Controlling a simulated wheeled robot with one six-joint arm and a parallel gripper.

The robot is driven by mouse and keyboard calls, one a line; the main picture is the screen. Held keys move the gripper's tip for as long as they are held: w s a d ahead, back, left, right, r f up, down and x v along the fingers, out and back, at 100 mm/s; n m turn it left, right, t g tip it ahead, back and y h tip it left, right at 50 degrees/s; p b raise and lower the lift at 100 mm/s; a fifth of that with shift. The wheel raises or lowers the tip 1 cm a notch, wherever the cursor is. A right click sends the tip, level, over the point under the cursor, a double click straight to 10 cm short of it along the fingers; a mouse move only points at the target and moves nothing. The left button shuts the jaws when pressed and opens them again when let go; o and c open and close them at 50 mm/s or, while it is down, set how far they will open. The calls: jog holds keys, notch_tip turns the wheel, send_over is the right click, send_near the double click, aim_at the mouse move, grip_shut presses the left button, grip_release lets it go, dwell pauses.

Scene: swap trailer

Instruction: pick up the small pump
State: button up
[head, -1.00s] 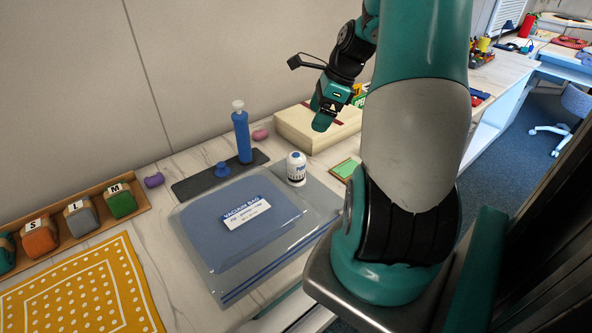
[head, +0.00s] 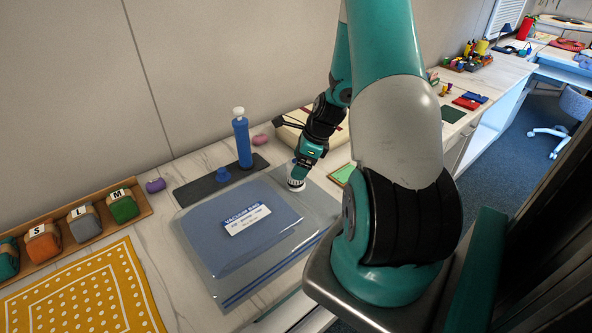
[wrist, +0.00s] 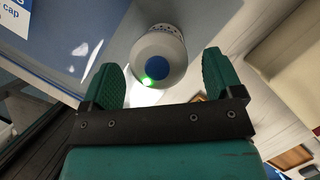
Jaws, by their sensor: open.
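The small white pump (head: 296,185) with a round blue top stands upright on the right part of the clear vacuum bag (head: 213,281). My gripper (head: 300,171) is right above it in the head view and hides its upper part. In the wrist view the small pump (wrist: 160,44) shows from above, with its blue button between and just ahead of the tips of my gripper (wrist: 161,66). The fingers are open, with a gap on both sides of the pump. A green light spot shows beside the button.
A tall blue hand pump (head: 242,143) stands on a dark mat (head: 191,194) behind the bag. A cream box (head: 331,137) is close behind my gripper.

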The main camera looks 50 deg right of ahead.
aim_at(292, 183)
jog(key=shift+x, duration=1.55)
jog(key=shift+c, duration=0.5)
jog(key=c, duration=1.1)
jog(key=shift+r, duration=0.1)
jog(key=shift+c, duration=0.2)
